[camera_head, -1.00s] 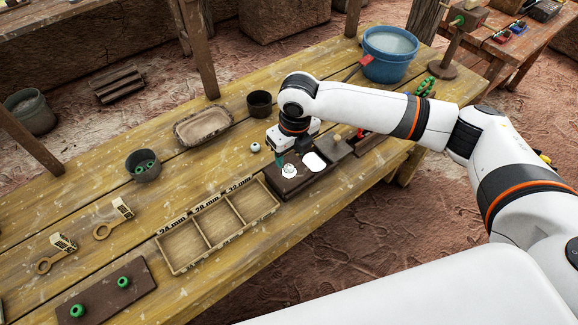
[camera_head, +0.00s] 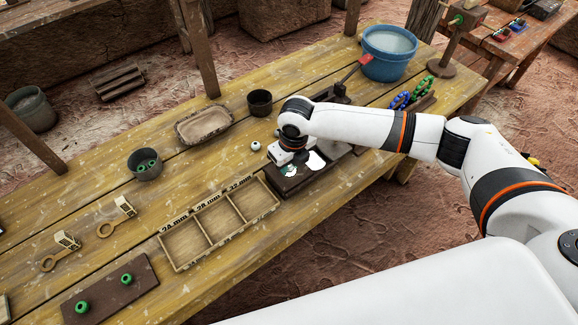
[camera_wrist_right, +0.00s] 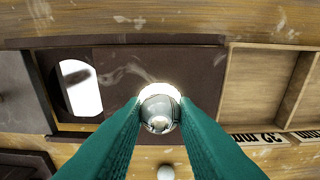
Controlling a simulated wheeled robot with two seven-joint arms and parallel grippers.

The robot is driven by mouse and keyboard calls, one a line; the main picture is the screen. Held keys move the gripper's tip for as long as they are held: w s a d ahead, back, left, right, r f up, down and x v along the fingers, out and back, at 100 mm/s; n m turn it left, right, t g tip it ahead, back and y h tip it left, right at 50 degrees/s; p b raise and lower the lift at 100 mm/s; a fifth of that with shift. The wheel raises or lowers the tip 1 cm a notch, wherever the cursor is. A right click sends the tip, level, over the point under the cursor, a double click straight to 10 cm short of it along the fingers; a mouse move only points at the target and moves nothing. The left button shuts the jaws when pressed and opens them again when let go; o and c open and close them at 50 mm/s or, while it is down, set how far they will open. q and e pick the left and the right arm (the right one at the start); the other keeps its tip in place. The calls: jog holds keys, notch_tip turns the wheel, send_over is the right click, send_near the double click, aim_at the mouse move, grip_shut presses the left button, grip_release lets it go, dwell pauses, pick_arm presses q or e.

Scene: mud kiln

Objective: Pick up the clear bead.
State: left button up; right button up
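The clear bead (camera_wrist_right: 158,112) is a shiny glassy ball on a bright white spot on top of a dark brown box (camera_wrist_right: 140,66). In the right wrist view it sits between the two teal fingertips of my right gripper (camera_wrist_right: 159,106). The fingers stand apart, one on each side, close to the bead; I cannot tell whether they touch it. In the head view my right gripper (camera_head: 287,168) is low over the dark box (camera_head: 312,178), and its hand hides the bead. My left gripper is not in view.
A three-compartment tray (camera_head: 188,243) marked with mm sizes adjoins the box. A small pale ball (camera_head: 256,146) lies behind. A dark cup (camera_head: 260,103), a shallow wooden tray (camera_head: 204,124) and a blue basin (camera_head: 390,53) stand farther back. The front-left table holds a board (camera_head: 110,293) with green beads.

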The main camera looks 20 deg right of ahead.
aim_at(290, 166)
jog(key=shift+c, duration=0.5)
jog(key=shift+r, duration=0.3)
notch_tip(290, 166, up, 10)
jog(key=b, duration=0.1)
jog(key=shift+f, duration=0.25)
